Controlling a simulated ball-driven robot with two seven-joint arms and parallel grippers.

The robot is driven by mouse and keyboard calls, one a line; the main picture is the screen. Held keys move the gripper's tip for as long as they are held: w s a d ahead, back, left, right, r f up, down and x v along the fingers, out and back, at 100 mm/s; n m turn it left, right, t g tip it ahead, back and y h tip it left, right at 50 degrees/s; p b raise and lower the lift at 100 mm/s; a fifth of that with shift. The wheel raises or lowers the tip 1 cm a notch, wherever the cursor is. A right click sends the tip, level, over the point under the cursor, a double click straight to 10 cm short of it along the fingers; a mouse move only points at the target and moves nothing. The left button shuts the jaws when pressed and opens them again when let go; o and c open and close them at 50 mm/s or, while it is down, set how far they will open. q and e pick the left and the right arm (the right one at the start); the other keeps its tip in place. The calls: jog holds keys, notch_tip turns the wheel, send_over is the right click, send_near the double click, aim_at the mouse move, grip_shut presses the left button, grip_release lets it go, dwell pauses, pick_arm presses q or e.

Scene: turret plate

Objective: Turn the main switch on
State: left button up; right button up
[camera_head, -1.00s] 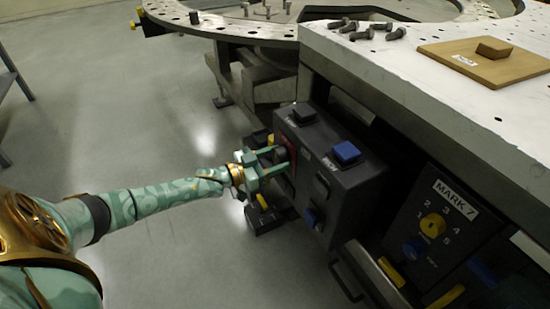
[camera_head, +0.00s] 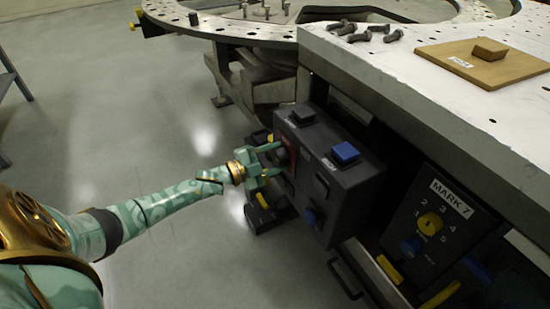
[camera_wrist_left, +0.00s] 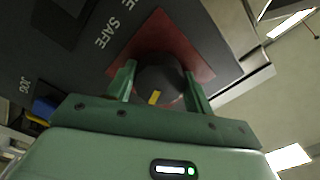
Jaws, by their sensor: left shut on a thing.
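The main switch is a dark round knob with a yellow mark (camera_wrist_left: 161,76) on a red plate (camera_wrist_left: 178,38), seen in the left wrist view. It sits on the left face of the dark control box (camera_head: 343,190). "SAFE" is printed on the panel beside the red plate. My left gripper (camera_head: 277,161) reaches the knob from the left. In the wrist view its two green fingers (camera_wrist_left: 160,82) lie on either side of the knob, shut on it. In the head view the fingers hide part of the knob. My right gripper is not in view.
The box carries a black button (camera_head: 302,113) and a blue button (camera_head: 345,152) on top. A "MARK 7" panel with a yellow dial (camera_head: 430,222) is to the right. A white bench (camera_head: 430,85) holds bolts and a wooden board (camera_head: 490,66).

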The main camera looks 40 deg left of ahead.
pick_arm(q)
jog(key=shift+m, duration=2.1)
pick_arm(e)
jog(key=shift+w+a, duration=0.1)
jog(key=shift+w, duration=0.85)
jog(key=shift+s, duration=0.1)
pick_arm(q)
jog(key=o, duration=1)
